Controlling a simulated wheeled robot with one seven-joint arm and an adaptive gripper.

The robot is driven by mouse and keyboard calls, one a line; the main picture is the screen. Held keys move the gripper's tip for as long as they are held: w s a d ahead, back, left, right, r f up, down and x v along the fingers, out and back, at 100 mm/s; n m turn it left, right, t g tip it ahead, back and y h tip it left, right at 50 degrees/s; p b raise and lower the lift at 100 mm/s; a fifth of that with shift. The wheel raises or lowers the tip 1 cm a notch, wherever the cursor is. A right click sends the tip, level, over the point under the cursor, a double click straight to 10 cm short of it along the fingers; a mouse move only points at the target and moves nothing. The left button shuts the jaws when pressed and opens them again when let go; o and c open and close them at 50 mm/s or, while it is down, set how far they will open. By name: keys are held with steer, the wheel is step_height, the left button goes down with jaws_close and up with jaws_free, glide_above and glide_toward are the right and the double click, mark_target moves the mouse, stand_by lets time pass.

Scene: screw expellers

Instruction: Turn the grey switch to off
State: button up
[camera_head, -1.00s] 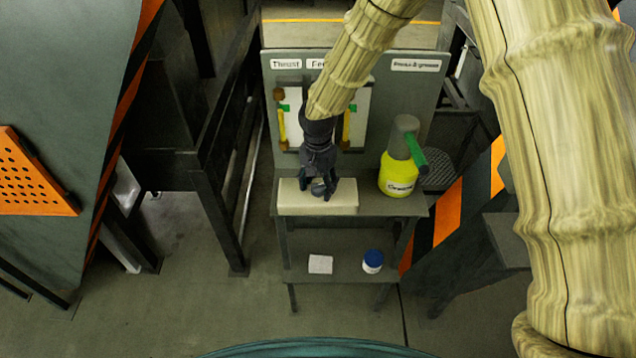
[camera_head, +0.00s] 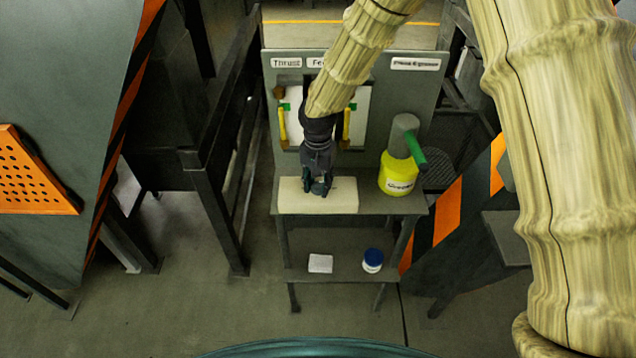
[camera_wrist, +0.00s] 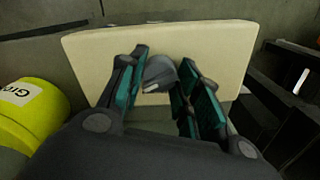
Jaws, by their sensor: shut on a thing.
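The grey switch (camera_wrist: 160,73) is a dark grey round knob with a light mark, on the front of a cream box (camera_head: 343,200). The box also fills the top of the wrist view (camera_wrist: 215,48). My gripper (camera_head: 318,189) points down at the box, and its teal-padded fingers (camera_wrist: 164,82) are shut on the knob, one on each side. In the head view the fingers hide most of the knob. The switch's position markings cannot be read.
The box sits on a grey bench (camera_head: 392,206). A yellow grease container (camera_head: 398,176) with a green handle stands to its right. Behind are a labelled panel (camera_head: 412,90) and yellow-handled levers (camera_head: 283,125). A blue-lidded jar (camera_head: 373,260) and a white card (camera_head: 320,263) lie on the lower shelf.

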steer(key=n, duration=0.4)
steer(key=shift+f+n+b, duration=0.1)
steer(key=shift+n+b, duration=0.2)
steer(key=n, duration=0.3)
steer(key=shift+n, duration=0.3)
steer(key=n, duration=1.3)
steer(key=shift+n+p, duration=0.3)
steer(key=shift+p, duration=0.05)
steer(key=n+p, duration=0.1)
steer(key=n, duration=0.5)
steer(key=shift+s, duration=0.1)
steer(key=shift+n, duration=0.3)
steer(key=o, duration=1.1)
steer(key=shift+c, duration=0.2)
